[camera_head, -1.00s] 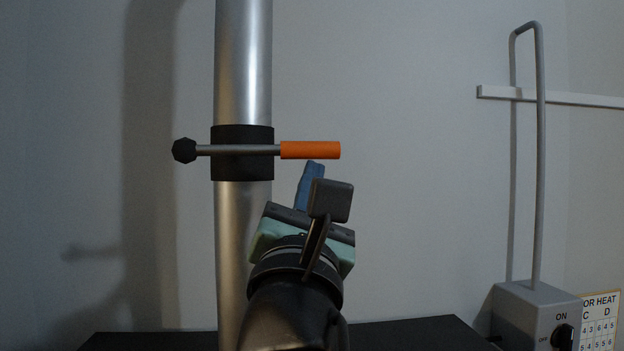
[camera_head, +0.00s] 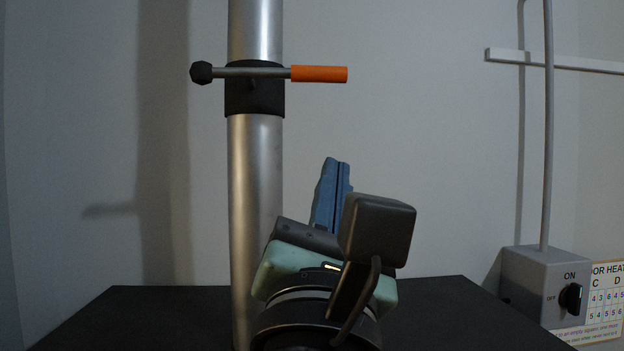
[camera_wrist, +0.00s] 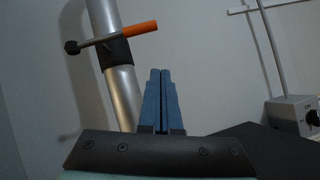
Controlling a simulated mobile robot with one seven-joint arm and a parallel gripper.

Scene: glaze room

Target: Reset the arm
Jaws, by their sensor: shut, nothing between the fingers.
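My gripper (camera_head: 333,190) shows in the head view with its blue fingers pointing up, in front of and to the right of a metal pole. In the wrist view my gripper (camera_wrist: 159,95) has its two blue fingers together with nothing between them. The orange-handled lever (camera_head: 318,74) on the pole's black collar is above the fingertips in the head view and apart from them. It also shows at the upper left of the wrist view, where the orange handle (camera_wrist: 140,30) stands clear of the fingers.
The metal pole (camera_head: 256,170) rises by a black tabletop (camera_head: 150,315). A grey box (camera_head: 543,285) with an ON/OFF knob (camera_head: 572,298) and a tall bent rod stands at the right. A printed chart (camera_head: 604,300) is beside it. A white rail (camera_head: 580,63) runs along the wall.

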